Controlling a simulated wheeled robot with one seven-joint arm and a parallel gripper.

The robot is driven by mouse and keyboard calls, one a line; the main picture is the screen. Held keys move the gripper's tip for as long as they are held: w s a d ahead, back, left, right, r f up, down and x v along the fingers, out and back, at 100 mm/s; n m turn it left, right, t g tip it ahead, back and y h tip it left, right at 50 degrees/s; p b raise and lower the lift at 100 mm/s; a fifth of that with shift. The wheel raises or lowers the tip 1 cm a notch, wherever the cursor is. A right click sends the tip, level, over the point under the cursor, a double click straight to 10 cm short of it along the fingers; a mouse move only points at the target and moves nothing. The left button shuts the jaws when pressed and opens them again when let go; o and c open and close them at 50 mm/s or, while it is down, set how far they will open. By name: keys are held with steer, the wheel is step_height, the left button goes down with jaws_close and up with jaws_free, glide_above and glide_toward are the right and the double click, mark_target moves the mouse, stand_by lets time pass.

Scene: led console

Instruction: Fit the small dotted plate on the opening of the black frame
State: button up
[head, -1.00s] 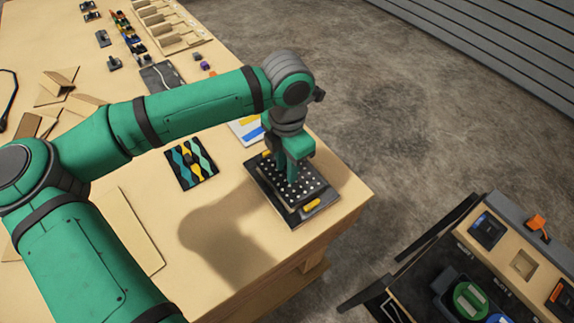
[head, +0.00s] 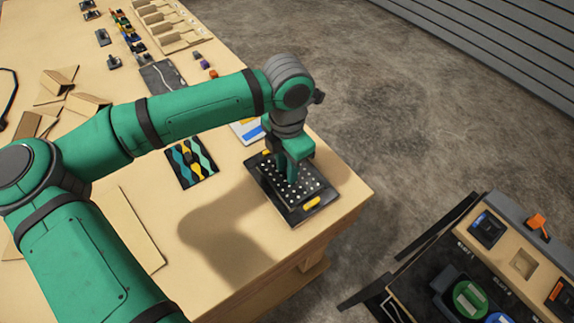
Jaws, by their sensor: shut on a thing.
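The small dotted plate (head: 307,195), black with white dots, lies at the black frame (head: 288,215) near the table's front right corner. My gripper (head: 291,180) points down at the middle of the plate and is shut on it. The plate looks flat over the frame's opening, with its edges roughly in line with the frame. I cannot tell whether it sits fully down. The frame has a yellow piece (head: 311,203) at its near edge and another at its far edge. The fingertips and the opening are hidden by the plate and my gripper.
A patterned panel (head: 190,162) with coloured wavy bands lies left of the frame. A white sheet (head: 246,131) lies behind it. Cardboard pieces and small parts cover the table's far left. A separate console (head: 490,262) stands at the lower right, across a floor gap.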

steer(key=shift+f, duration=0.75)
stand_by(0.7)
steer(key=o, duration=1.2)
steer(key=shift+c, duration=0.2)
step_height(320, 180, up, 11)
steer(key=shift+f, duration=0.1)
